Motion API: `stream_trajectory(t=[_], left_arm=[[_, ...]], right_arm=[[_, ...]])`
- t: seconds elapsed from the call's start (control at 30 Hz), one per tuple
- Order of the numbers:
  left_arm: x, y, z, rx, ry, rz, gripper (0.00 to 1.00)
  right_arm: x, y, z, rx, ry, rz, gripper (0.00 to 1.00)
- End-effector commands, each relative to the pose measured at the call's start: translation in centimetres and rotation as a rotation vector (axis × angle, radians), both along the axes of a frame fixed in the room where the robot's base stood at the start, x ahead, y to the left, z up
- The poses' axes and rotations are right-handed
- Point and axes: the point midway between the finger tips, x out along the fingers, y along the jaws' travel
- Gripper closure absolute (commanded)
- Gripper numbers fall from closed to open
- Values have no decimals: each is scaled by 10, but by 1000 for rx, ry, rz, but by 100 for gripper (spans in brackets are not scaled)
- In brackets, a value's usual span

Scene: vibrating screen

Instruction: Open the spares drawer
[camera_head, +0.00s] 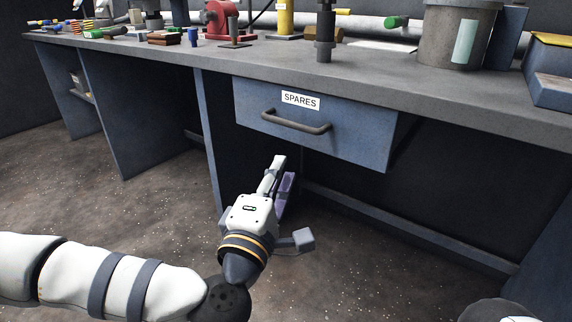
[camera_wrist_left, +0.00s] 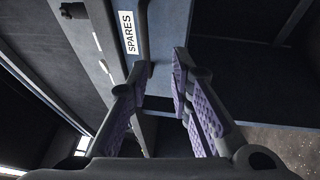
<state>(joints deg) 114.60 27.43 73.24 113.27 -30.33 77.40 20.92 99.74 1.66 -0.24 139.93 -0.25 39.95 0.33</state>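The spares drawer (camera_head: 350,138) is a blue-grey front under the bench top, with a white SPARES label and a dark bar handle (camera_head: 296,122). I cannot tell clearly whether it sits flush. My left gripper (camera_head: 280,168) is below the handle, apart from it in the head view, its fingers pointing up toward the drawer. In the left wrist view its two purple-padded fingers (camera_wrist_left: 161,70) are spread with nothing held between them. The SPARES label (camera_wrist_left: 128,32) shows just beyond the left finger there; the handle is hard to make out. My right gripper is not in view.
The bench top (camera_head: 400,88) holds a grey bucket (camera_head: 450,38), a red device (camera_head: 219,20) and several small parts. A blue support panel (camera_head: 208,140) stands left of the drawer. The speckled floor (camera_head: 150,200) in front is clear.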

Motion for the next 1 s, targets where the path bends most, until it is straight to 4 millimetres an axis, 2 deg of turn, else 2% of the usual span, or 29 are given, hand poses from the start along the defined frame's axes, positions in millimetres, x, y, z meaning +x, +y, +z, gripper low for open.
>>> stream_trajectory(t=[0.07, 0.13, 0.27, 0.4, 0.6, 0.73, 0.97, 1.0], left_arm=[[10, 9, 10, -33, -31, 34, 80], [18, 10, 17, -41, -41, 42, 80], [45, 3, 22, -40, -41, 42, 80], [80, -5, 27, -39, -38, 41, 80], [115, -15, 33, -38, -35, 37, 80], [124, -17, 36, -38, -35, 36, 80], [125, -17, 37, -37, -36, 35, 80], [125, -17, 37, -37, -36, 35, 87]], right_arm=[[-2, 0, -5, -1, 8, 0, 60], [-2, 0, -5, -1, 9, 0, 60], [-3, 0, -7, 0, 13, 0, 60], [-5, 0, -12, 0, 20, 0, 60], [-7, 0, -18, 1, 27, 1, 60], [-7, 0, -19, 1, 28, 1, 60], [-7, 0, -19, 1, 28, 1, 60], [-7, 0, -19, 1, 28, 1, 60]])
